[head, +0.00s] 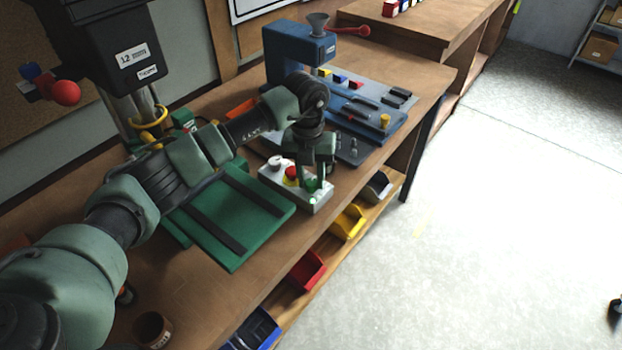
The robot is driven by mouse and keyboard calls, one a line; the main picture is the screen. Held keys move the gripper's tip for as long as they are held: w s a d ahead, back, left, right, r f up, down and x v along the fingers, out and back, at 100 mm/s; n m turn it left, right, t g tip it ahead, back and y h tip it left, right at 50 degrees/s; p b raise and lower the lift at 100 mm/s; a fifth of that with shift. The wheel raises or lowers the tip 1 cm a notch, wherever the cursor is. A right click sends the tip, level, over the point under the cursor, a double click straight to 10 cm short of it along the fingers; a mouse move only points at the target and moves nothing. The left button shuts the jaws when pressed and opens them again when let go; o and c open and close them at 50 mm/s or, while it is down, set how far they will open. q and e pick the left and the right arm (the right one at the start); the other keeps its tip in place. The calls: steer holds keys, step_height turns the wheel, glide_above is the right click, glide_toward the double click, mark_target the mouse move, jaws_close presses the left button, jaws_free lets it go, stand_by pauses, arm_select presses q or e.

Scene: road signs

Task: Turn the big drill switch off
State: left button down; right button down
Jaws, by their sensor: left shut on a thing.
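The big drill (135,60) stands at the left, with a black head, labels and a red ball handle. Its green slotted base (238,220) lies on the bench. Right of the base is a light grey switch box (318,203) with a pale knob (275,163), a red button (291,174) on yellow, and a green control (312,185). My left gripper (318,180) points down at the box's right end. It is shut on a part there, apparently the green control, which the fingers partly hide. My right gripper is not in view.
Yellow (348,222) and red (307,270) bins sit on the shelf below the bench edge. A brown cup (152,330) is at the near left.

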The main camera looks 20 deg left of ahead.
arm_select(q)
steer(key=m+b, duration=0.3)
steer(key=shift+w+f, duration=0.15)
steer(key=m+b, duration=0.2)
steer(key=shift+m, duration=0.4)
steer(key=m+b, duration=0.1)
steer(key=m, duration=0.1)
steer(key=shift+m+b, duration=0.3)
steer(key=shift+b, duration=0.1)
steer(key=shift+d+r+m+b, duration=0.1)
steer(key=shift+r+m+b, duration=0.1)
steer(key=shift+m+b, duration=0.9)
steer(key=shift+m+p, duration=0.3)
steer(key=shift+m, duration=0.1)
steer(key=c, duration=1.1)
jaws_free()
steer(key=shift+o, duration=0.2)
